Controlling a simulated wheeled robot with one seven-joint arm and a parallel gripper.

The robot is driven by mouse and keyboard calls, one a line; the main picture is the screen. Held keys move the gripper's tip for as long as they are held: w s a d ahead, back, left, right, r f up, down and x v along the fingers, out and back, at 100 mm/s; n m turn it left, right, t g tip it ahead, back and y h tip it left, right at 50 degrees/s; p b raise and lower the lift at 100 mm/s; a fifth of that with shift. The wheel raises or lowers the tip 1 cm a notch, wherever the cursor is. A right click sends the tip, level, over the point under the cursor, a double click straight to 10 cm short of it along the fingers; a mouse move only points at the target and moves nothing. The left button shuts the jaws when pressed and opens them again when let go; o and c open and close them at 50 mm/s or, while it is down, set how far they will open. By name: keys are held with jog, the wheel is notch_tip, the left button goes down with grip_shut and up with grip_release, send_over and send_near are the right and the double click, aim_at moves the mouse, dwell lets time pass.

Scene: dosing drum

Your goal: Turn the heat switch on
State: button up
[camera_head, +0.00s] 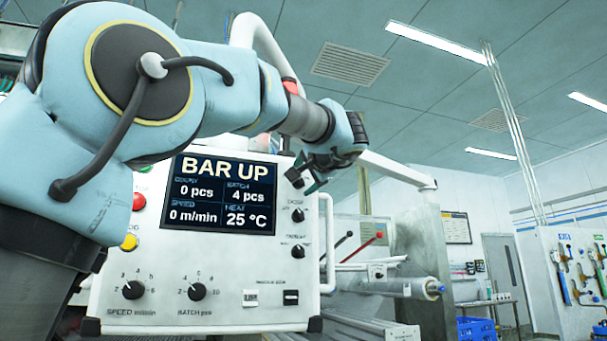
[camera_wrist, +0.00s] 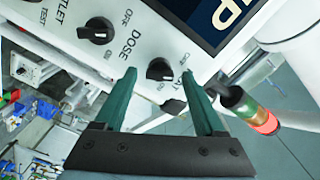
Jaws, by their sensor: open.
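The heat switch (camera_wrist: 160,69) is a black rotary knob near the end of the white panel in the wrist view. Part of its label, "AT", and OFF and ON marks show beside it. Its exact setting is hard to tell. My gripper (camera_wrist: 159,77) is open, with its two teal fingers on either side of the knob in the picture. I cannot tell whether they touch it. In the head view my gripper (camera_head: 305,181) is at the panel's upper right, beside the screen, and largely covers the heat switch area.
The screen (camera_head: 222,192) reads BAR UP and 25 °C under HEAT. The dose knob (camera_wrist: 96,31) sits close beside the heat switch. The outlet knob (camera_head: 298,251) is lower on the panel. A white handle bar (camera_head: 328,240) runs along the panel's right side.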

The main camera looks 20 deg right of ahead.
grip_shut()
dwell(0.7)
